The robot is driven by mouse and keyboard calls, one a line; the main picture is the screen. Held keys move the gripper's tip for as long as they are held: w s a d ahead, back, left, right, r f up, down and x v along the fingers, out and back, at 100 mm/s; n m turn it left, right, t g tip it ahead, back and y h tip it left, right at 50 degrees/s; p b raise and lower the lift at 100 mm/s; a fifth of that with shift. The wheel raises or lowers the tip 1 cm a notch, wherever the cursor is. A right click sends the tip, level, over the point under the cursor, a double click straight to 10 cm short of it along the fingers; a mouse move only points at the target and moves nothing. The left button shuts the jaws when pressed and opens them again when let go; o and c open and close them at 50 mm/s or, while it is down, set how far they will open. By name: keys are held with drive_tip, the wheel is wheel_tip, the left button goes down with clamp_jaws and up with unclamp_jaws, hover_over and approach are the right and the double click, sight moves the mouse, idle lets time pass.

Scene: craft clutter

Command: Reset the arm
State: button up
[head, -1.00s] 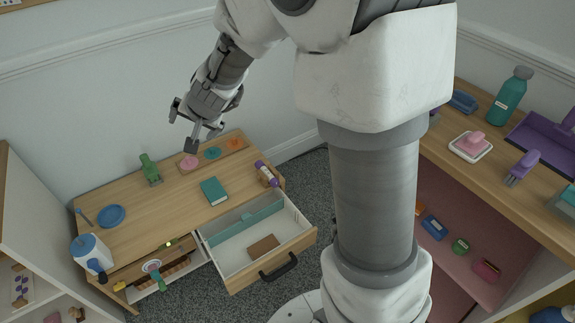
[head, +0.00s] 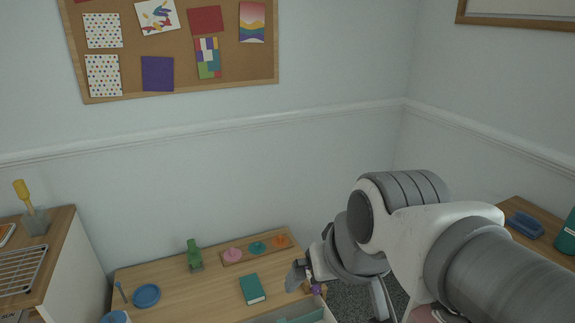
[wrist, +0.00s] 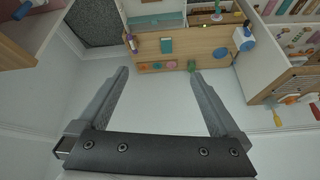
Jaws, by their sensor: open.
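My gripper (wrist: 163,90) is open and empty in the wrist view, its two fingers spread wide with nothing between them but wall and the desk's far edge. In the head view my arm is folded at the lower right, and the gripper end (head: 298,273) shows only partly, near the right end of the wooden desk (head: 180,290). The gripper looks apart from the things on the desk, though its height above the desk is hard to tell.
The desk bears a teal book (head: 252,289), a green figure (head: 194,255), a blue plate (head: 146,296) and a board with coloured discs (head: 258,248). A drawer (head: 290,316) stands open at its front. A side table (head: 512,208) with a blue item is at right.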

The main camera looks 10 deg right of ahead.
drive_tip(key=shift+s+d+f+h, duration=0.1)
drive_tip(key=shift+s+d+h, duration=0.05)
drive_tip(key=shift+s+d, duration=0.35)
drive_tip(key=shift+s+d+h, duration=0.15)
drive_tip(key=shift+s+d, duration=0.15)
drive_tip(key=shift+s, duration=0.3)
